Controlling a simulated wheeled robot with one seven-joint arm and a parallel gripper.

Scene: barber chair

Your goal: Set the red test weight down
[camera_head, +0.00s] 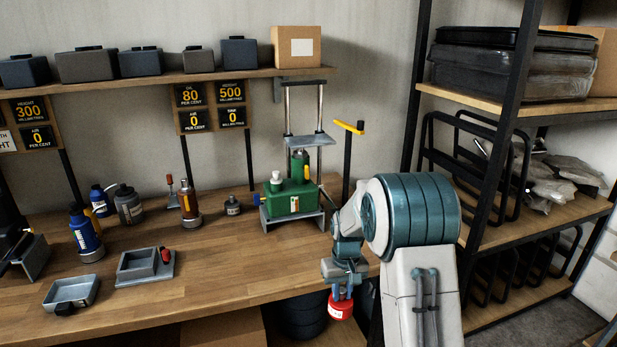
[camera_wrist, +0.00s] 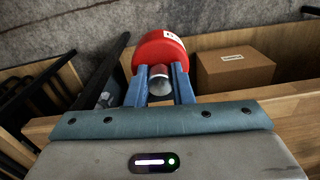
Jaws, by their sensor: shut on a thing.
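The red test weight (camera_head: 341,307) hangs below my gripper (camera_head: 343,293) in the head view, in front of the bench's front edge. In the wrist view the red weight (camera_wrist: 160,52) sits at the tips of the two blue fingers. My gripper (camera_wrist: 159,84) is shut on the weight's narrow metal neck. A white label shows on the red body. The weight touches nothing else that I can see.
The wooden bench (camera_head: 215,262) has bare room at its front middle. A green jack unit (camera_head: 291,201) stands at the back right. Grey trays (camera_head: 72,292) and bottles (camera_head: 85,235) stand left. A black-framed shelf (camera_head: 487,150) stands right. A cardboard box (camera_wrist: 235,70) shows in the wrist view.

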